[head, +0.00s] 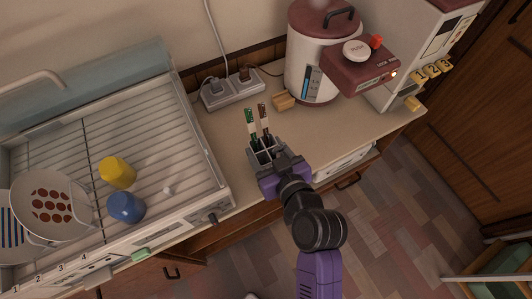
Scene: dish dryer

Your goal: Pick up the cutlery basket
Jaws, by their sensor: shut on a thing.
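The cutlery basket (266,147) is a small light-grey divided holder above the counter, right of the dish dryer. A green-handled and a brown-handled piece of cutlery (264,117) stand up in it. My gripper (272,161) is shut on the near side of the basket, and my purple and black arm reaches in from below. The fingers hide the basket's front and lower part. I cannot tell whether the basket's bottom touches the counter.
The dish dryer (189,93) on the left holds plates (53,203), a yellow cup (117,172) and a blue cup (126,207). A power strip (233,91), a small wooden block (283,101) and a red-and-white water boiler (312,62) stand behind. The counter (352,128) right of the basket is clear.

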